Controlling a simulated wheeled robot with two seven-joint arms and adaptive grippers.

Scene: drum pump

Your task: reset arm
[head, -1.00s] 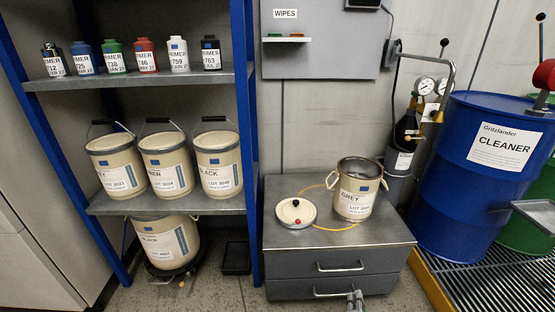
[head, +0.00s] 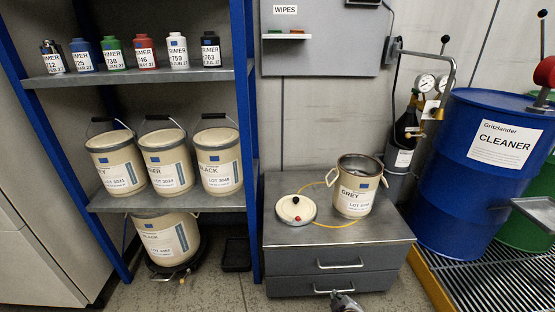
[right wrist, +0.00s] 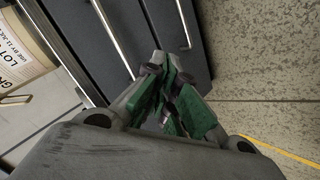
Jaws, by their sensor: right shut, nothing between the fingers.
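My right gripper (head: 345,301) shows at the bottom edge of the head view, in front of the lower drawer of the grey cabinet. In the right wrist view its green-padded fingers (right wrist: 170,98) are closed together with nothing held. The cabinet drawers and the speckled floor lie beyond the fingers. My left gripper is in neither view.
The grey cabinet (head: 290,236) carries an open GREY pail (head: 355,190) and a round lid (head: 296,209). A blue CLEANER drum (head: 470,185) stands on a grating (head: 480,285) at right. A shelf rack (head: 150,80) with cans and pails stands at left.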

